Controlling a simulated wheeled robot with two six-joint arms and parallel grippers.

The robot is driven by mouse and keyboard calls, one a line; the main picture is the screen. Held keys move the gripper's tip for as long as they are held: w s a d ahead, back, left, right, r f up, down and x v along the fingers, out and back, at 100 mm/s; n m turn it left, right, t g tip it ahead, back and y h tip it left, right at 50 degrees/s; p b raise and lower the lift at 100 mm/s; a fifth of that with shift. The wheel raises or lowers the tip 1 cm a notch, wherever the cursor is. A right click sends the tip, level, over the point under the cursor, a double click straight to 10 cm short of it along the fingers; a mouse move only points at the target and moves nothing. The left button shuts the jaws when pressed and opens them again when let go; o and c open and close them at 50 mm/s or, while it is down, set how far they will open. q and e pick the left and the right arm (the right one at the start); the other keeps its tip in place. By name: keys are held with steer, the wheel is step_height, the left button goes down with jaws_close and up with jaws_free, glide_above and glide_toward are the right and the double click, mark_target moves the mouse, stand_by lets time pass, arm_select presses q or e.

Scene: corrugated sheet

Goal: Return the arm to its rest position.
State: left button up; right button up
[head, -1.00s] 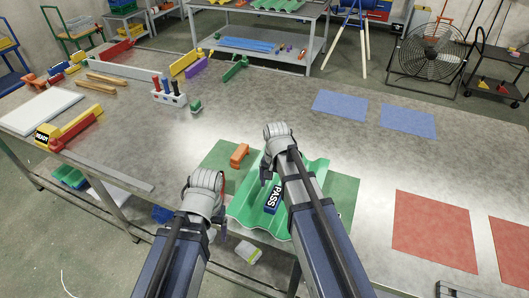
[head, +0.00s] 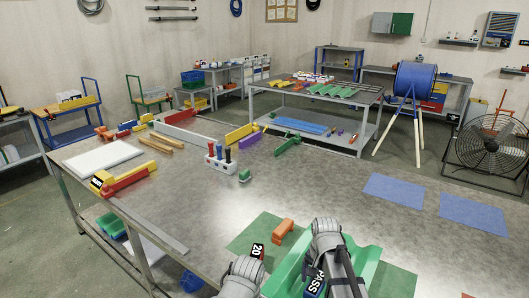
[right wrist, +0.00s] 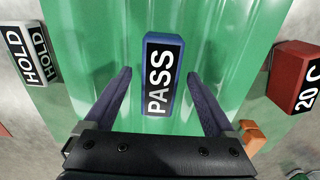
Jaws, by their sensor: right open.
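My right gripper (head: 322,232) is over the green corrugated sheet (head: 287,272). In the right wrist view its fingers (right wrist: 158,75) are open. A blue block marked PASS (right wrist: 160,85) lies between them on the ridged sheet, with visible gaps on both sides. The block also shows under my right arm in the head view (head: 315,285). My left gripper (head: 240,274) is at the sheet's left side, low in the head view; its fingers cannot be made out. A red block marked 20 (head: 257,250) stands close beside it.
An orange block (head: 283,229) lies on the green mat (head: 253,231) behind the sheet. A HOLD block (right wrist: 32,55) is at the sheet's other side. A tool holder (head: 218,163) stands farther back. The middle of the metal table (head: 320,180) is clear; blue mats (head: 395,190) lie right.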

steer(key=shift+f, duration=0.55)
steer(key=shift+r, duration=0.2)
steer(key=shift+f, duration=0.1)
step_height(320, 180, up, 8)
steer(key=p, duration=0.8)
steer(key=shift+r, duration=0.2)
step_height(320, 180, down, 9)
steer(key=b, duration=0.8)
steer(key=shift+r+b, duration=0.15)
steer(key=shift+b, duration=0.15)
step_height(320, 180, up, 10)
steer(key=p, duration=1)
steer(key=shift+r, duration=0.1)
steer(key=d, duration=0.1)
steer(key=d+f, duration=0.1)
steer(key=d+b, duration=0.1)
steer(key=shift+w+d+f, duration=0.2)
steer(key=shift+w, duration=0.2)
